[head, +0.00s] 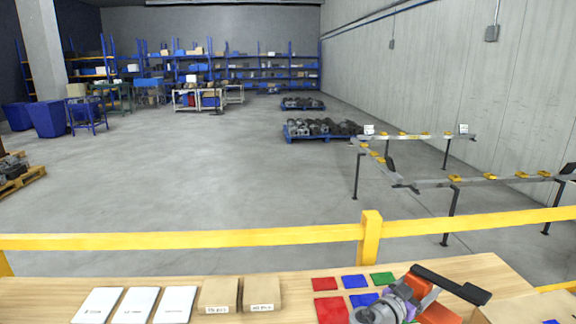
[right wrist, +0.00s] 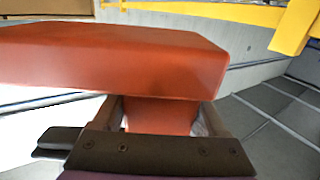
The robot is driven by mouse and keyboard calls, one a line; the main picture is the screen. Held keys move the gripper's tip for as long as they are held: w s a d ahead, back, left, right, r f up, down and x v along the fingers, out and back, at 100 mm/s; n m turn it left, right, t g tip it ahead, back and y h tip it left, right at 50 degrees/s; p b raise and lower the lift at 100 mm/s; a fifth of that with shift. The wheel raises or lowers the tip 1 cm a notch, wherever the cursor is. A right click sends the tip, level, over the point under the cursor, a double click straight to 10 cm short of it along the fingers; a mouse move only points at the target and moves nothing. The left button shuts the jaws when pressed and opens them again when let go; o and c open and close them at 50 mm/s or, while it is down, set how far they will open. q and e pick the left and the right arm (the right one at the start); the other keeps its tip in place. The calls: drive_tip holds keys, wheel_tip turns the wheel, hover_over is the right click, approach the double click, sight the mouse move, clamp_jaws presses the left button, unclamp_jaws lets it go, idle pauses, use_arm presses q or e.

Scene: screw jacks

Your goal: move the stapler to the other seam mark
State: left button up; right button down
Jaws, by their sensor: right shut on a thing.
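The stapler appears to be the orange-red body (right wrist: 120,60) filling the upper part of the right wrist view. Its narrow neck sits between the fingers of my right gripper (right wrist: 161,116), which is shut on it. In the head view, orange-red parts of the stapler (head: 418,285) show at the bottom right, beside my grey wrist and above the table. A long black bar (head: 455,284) reaches out to the right there; I cannot tell if it belongs to the stapler. My left gripper is not in view. I cannot make out any seam mark.
A cardboard box (head: 530,306) stands at the table's right end. Red (head: 325,284), blue (head: 355,281) and green (head: 382,279) squares lie on the wooden table (head: 50,292). White cards (head: 138,304) and brown boxes (head: 262,293) are to their left. A yellow rail (head: 200,239) runs behind.

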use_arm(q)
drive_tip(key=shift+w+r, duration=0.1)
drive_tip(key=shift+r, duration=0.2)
use_arm(e)
drive_tip(key=s+a+f+n+t+y, duration=0.2)
drive_tip(key=a+f+n+t+y, duration=0.1)
drive_tip(key=a, duration=0.5)
drive_tip(key=s+a+f+n+t+y, duration=0.2)
drive_tip(key=a+f+n+t+y, duration=0.2)
drive_tip(key=a, duration=0.5)
wheel_tip(320, 180, down, 3)
drive_tip(key=y, duration=0.2)
drive_tip(key=shift+f+n+y, duration=0.2)
drive_tip(key=shift+n+y, duration=0.2)
drive_tip(key=shift+d, duration=0.1)
